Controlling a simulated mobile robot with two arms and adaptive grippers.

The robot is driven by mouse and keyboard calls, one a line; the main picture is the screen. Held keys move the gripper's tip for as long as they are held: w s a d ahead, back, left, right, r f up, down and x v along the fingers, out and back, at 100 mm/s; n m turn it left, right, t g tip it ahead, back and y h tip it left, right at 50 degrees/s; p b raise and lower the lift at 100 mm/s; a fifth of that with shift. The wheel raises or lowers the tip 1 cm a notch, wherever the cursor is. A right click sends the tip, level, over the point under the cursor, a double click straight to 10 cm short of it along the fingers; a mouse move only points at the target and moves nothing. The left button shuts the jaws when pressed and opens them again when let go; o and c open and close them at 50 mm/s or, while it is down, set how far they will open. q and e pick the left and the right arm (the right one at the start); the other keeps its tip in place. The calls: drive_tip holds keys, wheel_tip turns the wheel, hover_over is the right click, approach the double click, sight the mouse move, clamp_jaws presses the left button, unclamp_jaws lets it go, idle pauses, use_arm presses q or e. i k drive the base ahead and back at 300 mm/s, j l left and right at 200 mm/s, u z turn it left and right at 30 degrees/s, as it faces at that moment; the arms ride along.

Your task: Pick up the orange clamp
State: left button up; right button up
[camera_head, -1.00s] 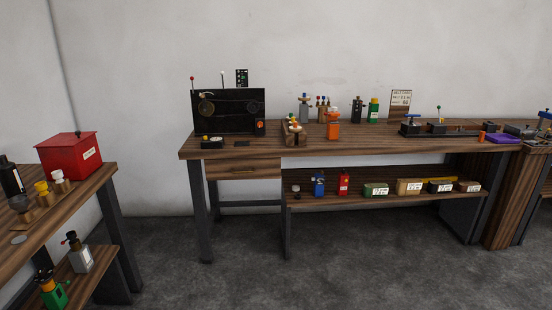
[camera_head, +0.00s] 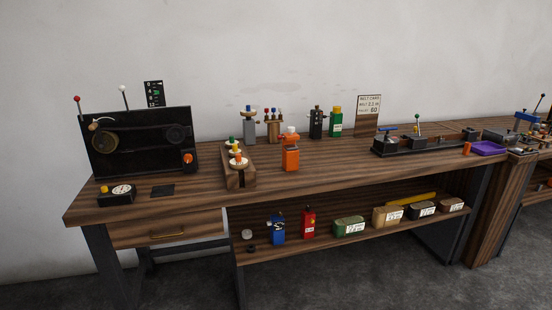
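An orange block-shaped device (camera_head: 290,157) with a pale and orange top stands upright on the wooden workbench (camera_head: 330,170), near the middle. It looks like the orange clamp, but its clamp shape cannot be made out for certain. A small orange piece (camera_head: 467,148) lies farther right, beside the purple tray. Neither of my grippers is in view.
A black belt panel (camera_head: 140,142) stands at the bench's left, with a dial box (camera_head: 117,194) before it. A wooden rack (camera_head: 238,177) with colored knobs is left of the orange device. A purple tray (camera_head: 488,148) is at right. The lower shelf (camera_head: 300,244) holds several boxes.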

sight(291, 152)
drive_tip(key=i+l, duration=0.1)
drive_tip(key=i, duration=0.7)
drive_tip(key=i+l, duration=0.1)
drive_tip(key=i, duration=0.7)
